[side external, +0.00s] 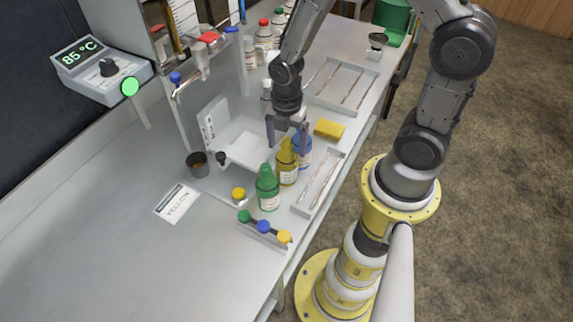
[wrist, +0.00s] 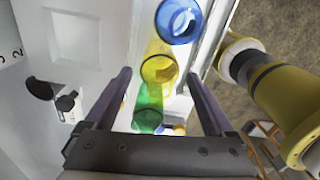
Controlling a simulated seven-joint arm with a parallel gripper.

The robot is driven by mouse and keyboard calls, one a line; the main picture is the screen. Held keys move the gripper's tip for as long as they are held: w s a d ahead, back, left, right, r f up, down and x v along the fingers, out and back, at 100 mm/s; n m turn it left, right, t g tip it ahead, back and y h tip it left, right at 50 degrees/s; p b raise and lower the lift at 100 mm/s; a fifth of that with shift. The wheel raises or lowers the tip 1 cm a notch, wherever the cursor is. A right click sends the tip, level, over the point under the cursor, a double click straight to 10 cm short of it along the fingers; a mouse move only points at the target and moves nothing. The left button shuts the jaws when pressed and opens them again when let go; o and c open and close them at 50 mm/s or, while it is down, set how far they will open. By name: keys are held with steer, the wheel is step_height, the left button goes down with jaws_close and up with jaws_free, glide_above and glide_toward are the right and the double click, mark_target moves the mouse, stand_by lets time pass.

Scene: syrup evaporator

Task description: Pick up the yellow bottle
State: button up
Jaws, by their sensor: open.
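The yellow bottle (side external: 287,164) stands upright on the bench between a green bottle (side external: 267,188) and a blue bottle (side external: 303,148). In the wrist view the yellow bottle (wrist: 159,66) shows from above, with its round mouth visible, between the blue bottle (wrist: 179,20) and the green bottle (wrist: 148,108). My gripper (side external: 288,146) is open and points down over the row of bottles, near the top of the yellow one. In the wrist view my gripper's fingers (wrist: 158,82) lie to either side of the yellow bottle, with a gap on each side.
A white stand (side external: 235,150) is left of the bottles. A tray (side external: 318,185) and yellow sponge (side external: 329,129) lie to the right. A rack with green, blue and yellow caps (side external: 264,232), a yellow-topped item (side external: 239,194) and a "YELLOW" card (side external: 177,203) are in front.

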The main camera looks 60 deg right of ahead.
mark_target(286, 159)
steer(key=shift+a+f, duration=0.2)
steer(key=shift+f, duration=2.7)
steer(key=c, duration=1.3)
steer(key=shift+c, duration=0.2)
steer(key=shift+r, duration=0.15)
